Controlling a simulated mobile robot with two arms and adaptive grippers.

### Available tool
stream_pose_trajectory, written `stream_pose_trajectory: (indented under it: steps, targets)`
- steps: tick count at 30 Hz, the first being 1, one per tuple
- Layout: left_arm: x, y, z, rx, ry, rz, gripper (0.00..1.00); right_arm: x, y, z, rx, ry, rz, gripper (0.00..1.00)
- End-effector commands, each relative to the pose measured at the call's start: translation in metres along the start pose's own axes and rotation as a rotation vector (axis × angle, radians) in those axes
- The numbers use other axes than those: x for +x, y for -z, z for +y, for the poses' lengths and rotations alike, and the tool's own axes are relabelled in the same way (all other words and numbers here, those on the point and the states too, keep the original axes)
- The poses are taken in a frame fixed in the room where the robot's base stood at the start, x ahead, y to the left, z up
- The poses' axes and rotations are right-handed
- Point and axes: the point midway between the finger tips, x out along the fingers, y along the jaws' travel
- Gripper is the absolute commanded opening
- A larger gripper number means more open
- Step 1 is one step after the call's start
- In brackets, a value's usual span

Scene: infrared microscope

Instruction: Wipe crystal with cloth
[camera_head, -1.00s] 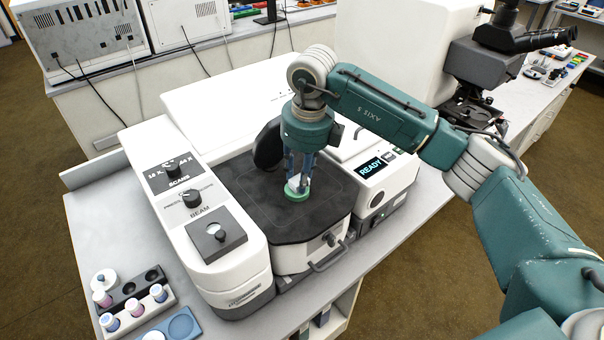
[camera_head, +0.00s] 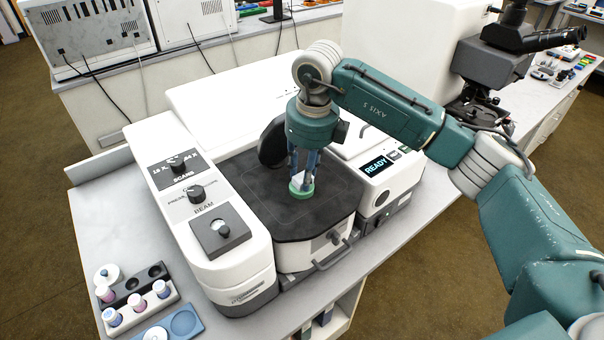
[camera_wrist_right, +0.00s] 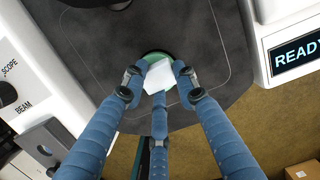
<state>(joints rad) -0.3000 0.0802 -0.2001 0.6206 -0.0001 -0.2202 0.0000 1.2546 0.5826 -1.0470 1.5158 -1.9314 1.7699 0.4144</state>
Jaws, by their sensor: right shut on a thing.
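My right gripper (camera_head: 303,181) points down over the dark sample stage of the white instrument. Its blue fingers are shut on a white cloth (camera_wrist_right: 160,76), which shows between the fingertips in the right wrist view. Directly under the cloth is a round green-rimmed piece (camera_head: 302,192) on the stage. Its rim also shows in the wrist view (camera_wrist_right: 150,57). The crystal itself cannot be made out; the cloth and fingers cover the middle of the green piece. The cloth appears to be at or just above it. My left gripper is not in view.
The dark stage (camera_head: 275,210) is otherwise clear. A black disc-shaped part (camera_head: 273,143) stands just behind the gripper. The READY display (camera_head: 376,167) is to the right, the knob panel (camera_head: 190,190) to the left. A rack (camera_head: 140,302) with several vials stands at lower left.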

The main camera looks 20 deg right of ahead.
Motion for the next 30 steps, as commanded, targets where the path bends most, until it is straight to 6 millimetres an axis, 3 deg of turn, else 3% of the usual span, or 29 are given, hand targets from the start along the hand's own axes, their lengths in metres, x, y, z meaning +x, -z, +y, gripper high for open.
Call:
stream_pose_trajectory:
  steps: [8,30]
  targets:
    - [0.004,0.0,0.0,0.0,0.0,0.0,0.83,0.001,0.001,-0.009,0.001,0.002,0.0,0.08]
    - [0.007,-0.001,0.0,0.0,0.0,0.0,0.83,0.001,0.001,0.017,-0.003,-0.002,0.002,0.08]
